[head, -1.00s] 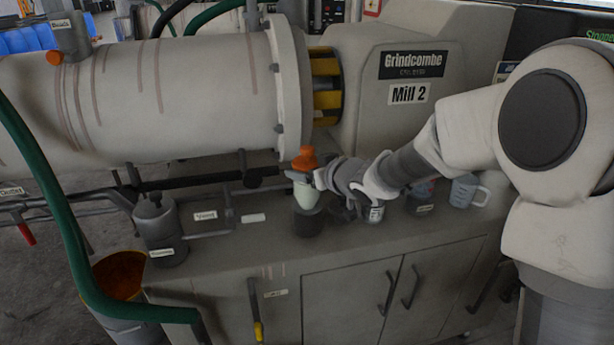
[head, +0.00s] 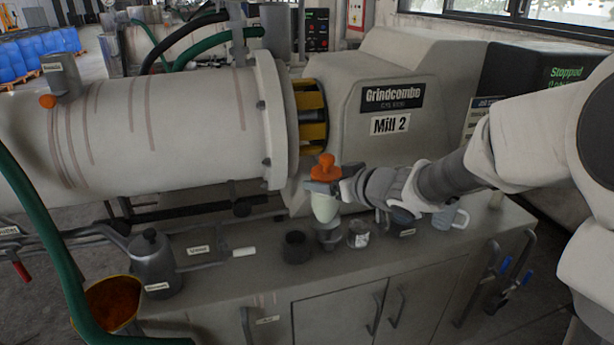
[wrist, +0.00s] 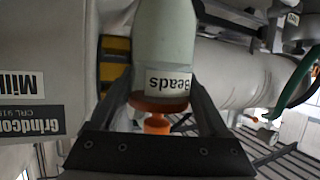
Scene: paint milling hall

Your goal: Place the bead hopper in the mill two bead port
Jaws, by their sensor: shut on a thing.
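The bead hopper (head: 324,207) is a pale green bottle shape with an orange top. In the wrist view the hopper (wrist: 165,40) shows a "Beads" label and is inverted in the picture. My gripper (head: 326,178) is shut on it near the orange top and holds it roughly upright above the counter. The mill two bead port (head: 63,76) appears to be the labelled grey stub on top of the drum, far left, with an orange knob beside it. The hopper is well to its right. The port's opening is not clear.
The mill drum (head: 170,130) and its flange lie between hopper and port. A green hose (head: 45,230) hangs left.

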